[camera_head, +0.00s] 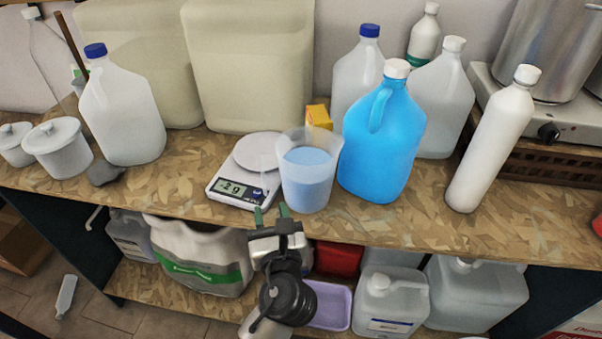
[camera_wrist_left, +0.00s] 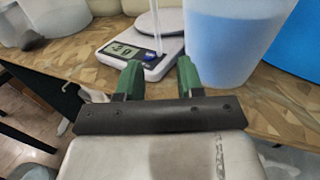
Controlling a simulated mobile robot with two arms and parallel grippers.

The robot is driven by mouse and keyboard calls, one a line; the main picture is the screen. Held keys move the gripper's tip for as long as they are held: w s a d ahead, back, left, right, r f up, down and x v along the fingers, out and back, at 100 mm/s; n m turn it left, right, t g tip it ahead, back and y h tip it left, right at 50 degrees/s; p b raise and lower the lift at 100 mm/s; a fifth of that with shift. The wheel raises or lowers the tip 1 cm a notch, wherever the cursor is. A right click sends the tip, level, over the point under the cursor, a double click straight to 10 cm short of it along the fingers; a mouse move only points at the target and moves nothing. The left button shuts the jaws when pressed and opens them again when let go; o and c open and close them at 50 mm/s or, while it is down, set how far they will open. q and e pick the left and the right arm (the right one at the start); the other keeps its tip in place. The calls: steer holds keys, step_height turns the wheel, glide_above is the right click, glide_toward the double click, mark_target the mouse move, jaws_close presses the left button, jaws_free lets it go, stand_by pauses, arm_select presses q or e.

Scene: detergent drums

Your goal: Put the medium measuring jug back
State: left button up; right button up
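A translucent measuring jug (camera_head: 308,182) with blue liquid stands upright on the shelf top, just right of the scale. It also shows in the left wrist view (camera_wrist_left: 222,48). A faint clear strip at its left side looks like its handle. My left gripper (camera_head: 271,214) is in front of the jug's lower left, near the shelf's front edge. Its two green fingers are apart with nothing between them in the left wrist view (camera_wrist_left: 158,78). The fingers point toward the scale and the handle side. My right gripper is not in view.
The digital scale (camera_head: 232,190) is close left of the jug. A blue-filled bottle (camera_head: 385,140) stands close right, and a small yellow box (camera_head: 319,115) behind. A white bottle (camera_head: 490,140) leans at right. Bare board (camera_head: 180,185) lies left of the scale. Containers fill the lower shelf.

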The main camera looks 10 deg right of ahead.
mark_target(265, 189)
arm_select(q)
steer(key=w, duration=0.2)
steer(key=shift+w+a, duration=0.1)
steer(key=shift+w, duration=0.25)
steer(key=w, duration=0.3)
steer(key=w+p, duration=0.1)
steer(key=shift+w+a+r, duration=0.1)
steer(key=shift+w+a, duration=0.2)
steer(key=shift+w, duration=0.5)
steer(key=shift+s, duration=0.1)
jaws_close()
stand_by(0.5)
